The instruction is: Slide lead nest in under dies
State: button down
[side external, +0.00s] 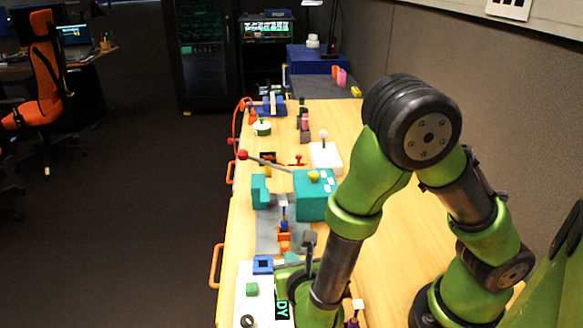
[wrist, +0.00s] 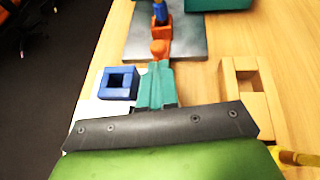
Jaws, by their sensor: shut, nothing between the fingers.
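The orange lead nest (side external: 284,240) sits on a grey plate (side external: 265,235) and holds an upright blue piece with a pale top. In the wrist view the nest (wrist: 160,28) has a rounded orange knob (wrist: 159,48) on its near side. The teal press (side external: 315,197) stands beyond, with a red-balled lever (side external: 243,155); its edge shows in the wrist view (wrist: 218,4). I cannot make out the dies. My gripper (wrist: 158,68) is shut and empty, its teal fingers just behind the knob and in line with it. I cannot tell whether they touch.
A blue square frame (wrist: 117,83) stands left of my fingers and a wooden frame (wrist: 250,95) stands right. A white box (side external: 326,158) and other devices stand farther along the table.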

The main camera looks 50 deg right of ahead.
aim_at(287, 226)
jog(key=shift+w+d+f, duration=0.15)
jog(key=shift+w+d, duration=0.5)
jog(key=shift+w, duration=0.2)
jog(key=w+d, duration=0.6)
jog(key=shift+w+d, duration=0.2)
jog(key=shift+d, duration=0.05)
